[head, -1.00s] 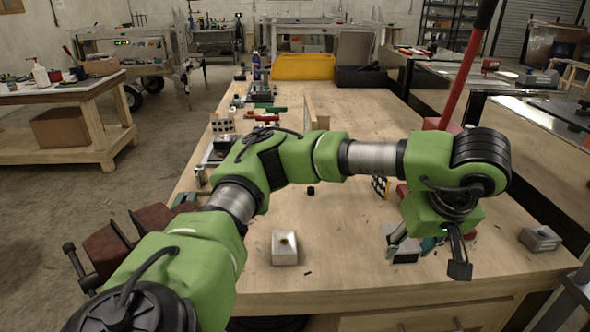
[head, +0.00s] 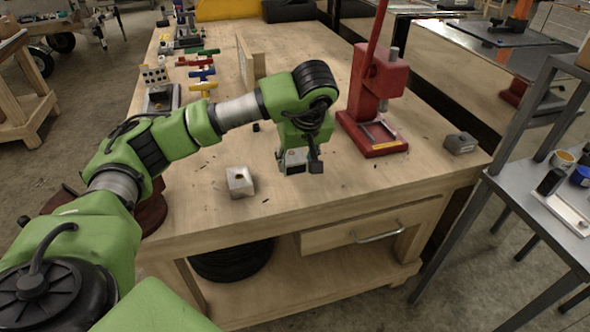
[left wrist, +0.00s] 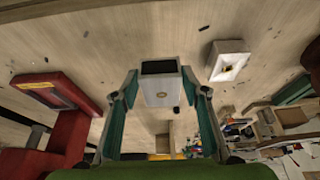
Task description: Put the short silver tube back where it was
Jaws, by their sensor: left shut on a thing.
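My left gripper (head: 303,157) hangs over the front part of the wooden workbench, left of the red press. It is shut on a short silver tube (head: 293,163), a boxy piece with a dark open end. In the left wrist view the silver tube (left wrist: 160,88) sits between the green fingers, its dark opening at the top of the picture. Whether it touches the bench I cannot tell. My right gripper is not in view.
A pale block with a hole (head: 240,182) stands on the workbench (head: 330,190) left of the gripper. The red press (head: 375,95) stands close on the right. A grey block (head: 460,143) lies near the right edge. Colored clamps (head: 202,73) lie farther back.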

